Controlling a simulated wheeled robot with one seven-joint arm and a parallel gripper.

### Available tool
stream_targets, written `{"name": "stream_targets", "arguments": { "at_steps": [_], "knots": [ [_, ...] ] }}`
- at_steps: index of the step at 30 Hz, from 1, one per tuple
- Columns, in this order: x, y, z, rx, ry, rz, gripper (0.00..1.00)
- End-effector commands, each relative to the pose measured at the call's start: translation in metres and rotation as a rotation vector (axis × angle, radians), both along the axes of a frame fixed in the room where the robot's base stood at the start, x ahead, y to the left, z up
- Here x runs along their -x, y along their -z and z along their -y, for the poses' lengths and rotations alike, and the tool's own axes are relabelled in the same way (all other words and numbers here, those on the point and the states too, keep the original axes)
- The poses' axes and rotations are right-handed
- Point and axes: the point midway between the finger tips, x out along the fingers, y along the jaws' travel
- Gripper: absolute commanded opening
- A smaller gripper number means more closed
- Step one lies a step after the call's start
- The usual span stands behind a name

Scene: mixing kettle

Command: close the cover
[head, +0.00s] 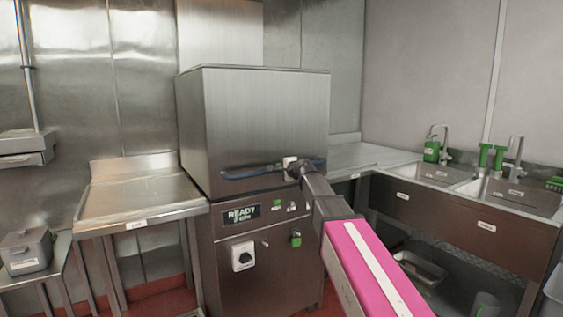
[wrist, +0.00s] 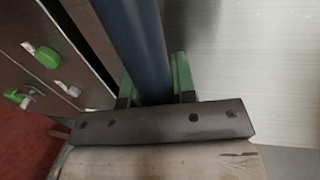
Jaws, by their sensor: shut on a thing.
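The cover is a large boxy steel hood (head: 255,120) on a machine in the middle of the head view. It sits down over the base cabinet (head: 262,268), with no clear gap between them at the front. A blue bar handle (head: 245,173) runs across the hood's lower front. My gripper (head: 298,168) is at the right part of this handle. In the wrist view, the green fingers of my gripper (wrist: 155,82) stand on either side of the blue handle (wrist: 135,35) and are shut on it. The fingertips are partly hidden by the bar.
The base has a READY display (head: 241,214), a dial (head: 243,256) and a green knob (head: 296,239). A steel side table (head: 140,200) stands left. A counter with sinks (head: 432,174) and green-handled taps stands right. A grey container (head: 27,250) is at far left.

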Motion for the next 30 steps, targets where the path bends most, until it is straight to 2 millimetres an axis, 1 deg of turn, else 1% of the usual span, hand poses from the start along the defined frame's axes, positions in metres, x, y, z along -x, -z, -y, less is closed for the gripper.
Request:
{"name": "stream_targets", "arguments": {
  "at_steps": [4,13,14,15,16,25,30],
  "knots": [
    [0.0008,0.0053,0.0002,0.0,-0.001,-0.002,0.0],
    [0.0014,0.0083,0.0002,0.005,-0.003,-0.006,0.0],
    [0.0014,0.0086,0.0002,0.005,-0.003,-0.006,0.28],
    [0.0014,0.0085,0.0004,0.006,-0.002,-0.006,0.42],
    [0.0014,0.0082,0.0003,0.006,-0.002,-0.006,0.51],
    [0.0007,0.0056,0.0004,0.002,-0.001,-0.003,0.51],
    [0.0077,0.0038,0.005,0.001,0.0,-0.001,0.51]
  ]
}}
